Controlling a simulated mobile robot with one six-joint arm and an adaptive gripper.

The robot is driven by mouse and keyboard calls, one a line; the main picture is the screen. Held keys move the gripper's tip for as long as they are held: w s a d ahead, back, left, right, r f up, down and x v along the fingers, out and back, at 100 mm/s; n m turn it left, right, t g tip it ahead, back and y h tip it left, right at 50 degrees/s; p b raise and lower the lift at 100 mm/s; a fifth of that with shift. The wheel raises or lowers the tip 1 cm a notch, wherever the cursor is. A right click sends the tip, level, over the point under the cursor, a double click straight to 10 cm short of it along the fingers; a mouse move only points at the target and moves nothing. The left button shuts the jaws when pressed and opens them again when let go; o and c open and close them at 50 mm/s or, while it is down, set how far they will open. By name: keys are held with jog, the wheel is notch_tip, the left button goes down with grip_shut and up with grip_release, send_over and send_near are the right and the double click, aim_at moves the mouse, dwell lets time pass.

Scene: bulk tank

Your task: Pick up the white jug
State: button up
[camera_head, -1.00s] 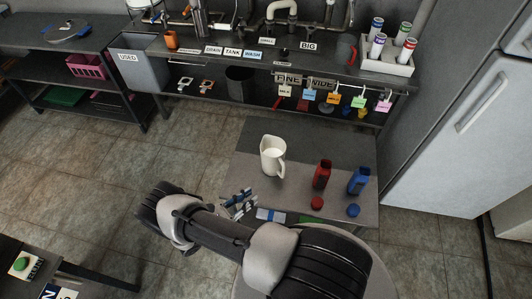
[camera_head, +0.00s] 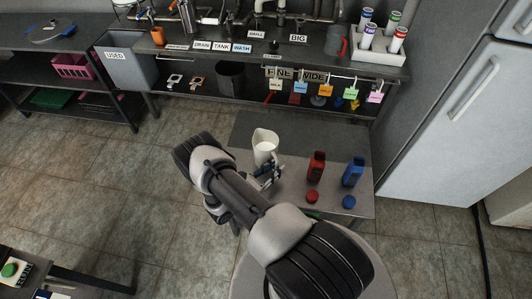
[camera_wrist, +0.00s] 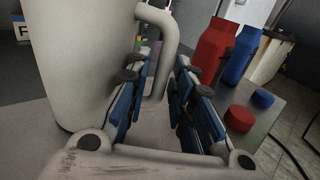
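The white jug (camera_head: 264,145) stands upright on the small dark-topped table (camera_head: 245,130) in the head view. In the wrist view the jug's body (camera_wrist: 85,60) fills the left side, and its handle (camera_wrist: 166,42) curves down ahead of my fingers. My gripper (camera_head: 270,175) is at the near, handle side of the jug. In the wrist view my gripper (camera_wrist: 162,65) is open, its two blue-padded fingers apart. The lower handle appears in line with the gap between the fingertips. Whether the fingers touch it I cannot tell.
A red bottle (camera_head: 316,166) and a blue bottle (camera_head: 353,172) stand right of the jug, with a red cap (camera_head: 312,196) and a blue cap (camera_head: 348,202) in front. A bench with sink fittings (camera_head: 225,60) is behind. A fridge (camera_head: 450,110) stands at the right.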

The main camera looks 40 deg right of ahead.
jog(key=shift+d, duration=0.55)
jog(key=shift+c, duration=0.6)
grip_shut()
